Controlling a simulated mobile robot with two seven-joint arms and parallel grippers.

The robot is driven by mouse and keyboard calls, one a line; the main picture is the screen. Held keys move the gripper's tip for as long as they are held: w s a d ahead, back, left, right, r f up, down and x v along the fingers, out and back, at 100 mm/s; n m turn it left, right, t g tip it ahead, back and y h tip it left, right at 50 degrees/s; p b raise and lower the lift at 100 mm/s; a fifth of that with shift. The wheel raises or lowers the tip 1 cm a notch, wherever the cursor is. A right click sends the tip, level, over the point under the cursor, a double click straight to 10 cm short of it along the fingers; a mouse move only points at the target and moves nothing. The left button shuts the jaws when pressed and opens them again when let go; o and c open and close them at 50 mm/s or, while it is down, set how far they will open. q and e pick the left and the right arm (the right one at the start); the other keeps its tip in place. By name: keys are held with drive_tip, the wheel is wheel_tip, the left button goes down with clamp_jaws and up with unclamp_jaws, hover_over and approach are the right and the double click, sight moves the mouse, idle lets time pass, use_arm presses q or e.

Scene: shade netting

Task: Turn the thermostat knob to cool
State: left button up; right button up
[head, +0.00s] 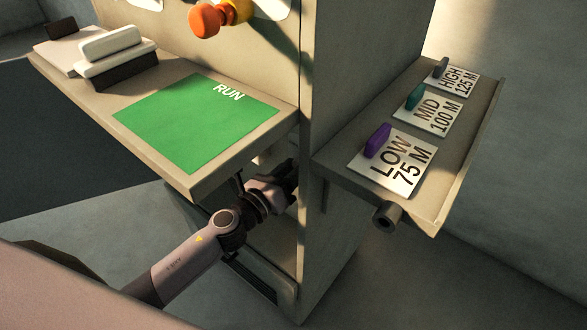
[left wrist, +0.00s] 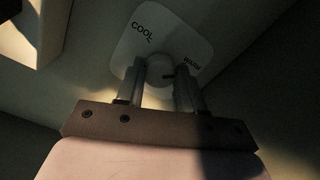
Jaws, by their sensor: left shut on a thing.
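The thermostat knob (left wrist: 159,72) is a pale round knob on a white rounded plate (left wrist: 165,35) in the left wrist view. The plate reads COOL at its upper left and has a second, blurred word, likely WARM, at its right. A small dark mark shows on the knob's right part, near the right finger. My left gripper (left wrist: 160,85) is shut on the knob, one finger on each side. In the head view my left gripper (head: 287,178) is below the green-topped shelf against the cabinet; the knob is hidden there. My right gripper is not in view.
A shelf with a green RUN mat (head: 195,125) overhangs my left arm. A white-handled block (head: 112,48) stands on it. A right side shelf (head: 455,150) carries LOW, MID and HIGH plates with coloured tabs. An orange knob (head: 207,20) sticks out above.

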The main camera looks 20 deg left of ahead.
use_arm(q)
drive_tip(key=n, duration=0.6)
drive_tip(key=n+p, duration=0.1)
drive_tip(key=n, duration=0.4)
drive_tip(key=shift+n+p, duration=0.3)
drive_tip(key=shift+p, duration=0.1)
drive_tip(key=shift+f+n+p, duration=0.1)
drive_tip(key=shift+n+p, duration=1.75)
drive_tip(key=shift+n, duration=3.35)
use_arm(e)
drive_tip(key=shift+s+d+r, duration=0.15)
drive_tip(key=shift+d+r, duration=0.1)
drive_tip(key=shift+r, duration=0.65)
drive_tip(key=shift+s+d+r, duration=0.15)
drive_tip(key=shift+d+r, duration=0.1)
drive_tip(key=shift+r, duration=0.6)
use_arm(q)
drive_tip(key=o, duration=1.1)
drive_tip(key=shift+c, duration=0.2)
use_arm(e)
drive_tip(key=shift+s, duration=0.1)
